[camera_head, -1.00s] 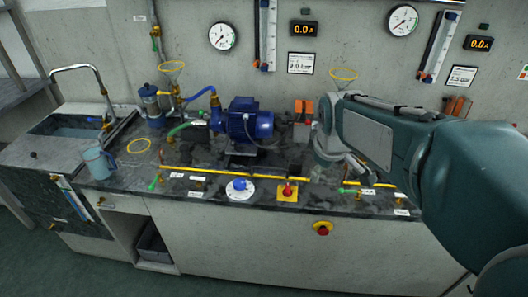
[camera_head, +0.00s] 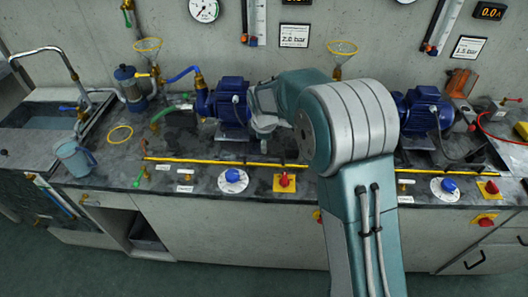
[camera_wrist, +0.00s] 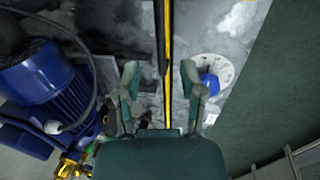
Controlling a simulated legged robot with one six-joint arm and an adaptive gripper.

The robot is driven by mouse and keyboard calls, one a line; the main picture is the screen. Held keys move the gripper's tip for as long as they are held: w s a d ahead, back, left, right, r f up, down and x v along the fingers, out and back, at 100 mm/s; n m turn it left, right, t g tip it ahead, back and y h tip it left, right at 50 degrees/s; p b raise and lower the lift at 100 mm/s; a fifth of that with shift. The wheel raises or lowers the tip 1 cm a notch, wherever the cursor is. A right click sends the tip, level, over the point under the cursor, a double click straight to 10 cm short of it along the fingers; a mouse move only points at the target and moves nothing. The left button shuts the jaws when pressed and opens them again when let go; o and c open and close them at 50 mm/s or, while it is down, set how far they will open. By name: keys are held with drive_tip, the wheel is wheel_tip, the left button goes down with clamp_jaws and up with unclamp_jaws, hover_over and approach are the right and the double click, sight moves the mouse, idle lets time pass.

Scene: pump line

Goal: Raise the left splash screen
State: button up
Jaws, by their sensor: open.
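The left splash screen shows as a long yellow-and-black bar (camera_head: 225,163) lying low along the front of the worktop. I cannot make out a clear pane. In the wrist view the bar (camera_wrist: 167,50) runs up the picture between my gripper's two fingers. My gripper (camera_wrist: 160,82) is open and empty, pointing down over the bar; how far above it I cannot tell. In the head view my gripper (camera_head: 264,132) is partly hidden by my arm, in front of the left blue pump motor (camera_head: 230,100). My arm hides the bar's right end region.
The blue motor (camera_wrist: 50,85) is close to the left finger in the wrist view. A white dial with a blue knob (camera_head: 233,181) and a red knob on a yellow plate (camera_head: 285,182) sit in front of the bar. A second motor (camera_head: 422,108) stands right.

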sight(263, 156)
drive_tip(key=f, duration=0.3)
drive_tip(key=w+a+f, duration=0.1)
drive_tip(key=f, duration=0.1)
drive_tip(key=shift+f, duration=0.25)
drive_tip(key=shift+w+d+f, duration=0.15)
drive_tip(key=shift+f, duration=0.15)
drive_tip(key=shift+d, duration=0.15)
clamp_jaws()
